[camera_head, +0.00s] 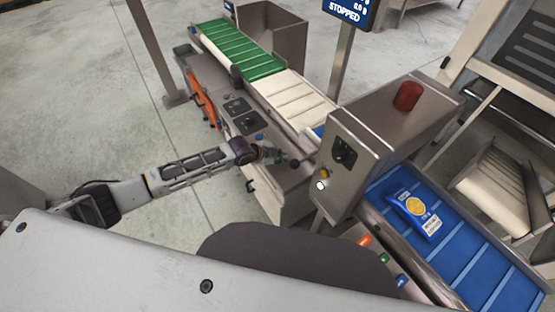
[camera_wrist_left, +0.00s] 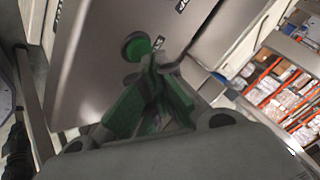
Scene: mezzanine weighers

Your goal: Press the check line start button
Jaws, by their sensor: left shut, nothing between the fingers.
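A round green button (camera_wrist_left: 136,46) stands out from a grey metal panel (camera_wrist_left: 92,50) in the left wrist view. My left gripper (camera_wrist_left: 160,62) is shut and empty, with its fingertips just right of and below the button; I cannot tell whether they touch it. In the head view my left gripper (camera_head: 279,157) is at the metal machine between the conveyors, and I cannot make out that green button there. A display (camera_head: 346,11) at the top reads STOPPED. My right gripper is not in view.
A metal cabinet (camera_head: 352,185) with a red lamp (camera_head: 407,96) stands right of the gripper. A blue belt (camera_head: 468,246) carries a blue packet (camera_head: 415,212). A green belt (camera_head: 236,47) runs behind. Small orange, green and blue controls (camera_head: 383,259) line the front frame. Floor at left is clear.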

